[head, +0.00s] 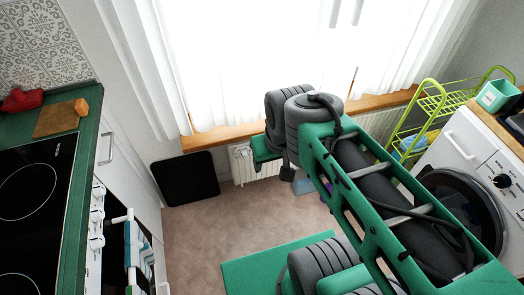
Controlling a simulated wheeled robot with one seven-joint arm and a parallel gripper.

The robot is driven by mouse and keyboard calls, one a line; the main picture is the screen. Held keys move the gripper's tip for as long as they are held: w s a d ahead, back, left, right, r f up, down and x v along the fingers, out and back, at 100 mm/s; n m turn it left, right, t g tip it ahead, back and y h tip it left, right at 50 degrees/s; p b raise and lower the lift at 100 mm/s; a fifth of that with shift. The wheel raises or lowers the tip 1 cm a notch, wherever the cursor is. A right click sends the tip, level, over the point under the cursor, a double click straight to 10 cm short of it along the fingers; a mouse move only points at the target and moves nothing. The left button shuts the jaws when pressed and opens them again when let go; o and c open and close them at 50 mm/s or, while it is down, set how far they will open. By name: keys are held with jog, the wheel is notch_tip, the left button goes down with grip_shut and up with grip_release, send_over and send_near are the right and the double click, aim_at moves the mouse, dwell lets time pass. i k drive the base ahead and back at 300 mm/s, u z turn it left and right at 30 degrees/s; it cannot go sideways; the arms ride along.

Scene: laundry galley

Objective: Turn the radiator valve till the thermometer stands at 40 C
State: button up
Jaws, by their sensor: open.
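The white radiator (240,168) stands low on the wall under the window sill. Only its left end shows clearly; my arm covers much of the rest. My gripper (287,170) hangs in front of the radiator, pointing down, and is largely hidden by my own wrist and arm. It is open, with nothing seen between its fingers. I cannot make out the radiator valve or the thermometer, and no temperature reading can be seen. Whether the gripper touches the radiator cannot be told.
A black panel (185,178) leans left of the radiator. A wooden sill (215,135) runs above it. A hob counter (85,125) is at left, a washing machine (465,150) and green rack (432,103) at right. Brown floor (200,225) is clear, with a green mat (270,262).

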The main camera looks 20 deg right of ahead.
aim_at(243, 155)
jog(key=u, duration=0.05)
jog(key=i, duration=0.35)
jog(key=u, duration=1.55)
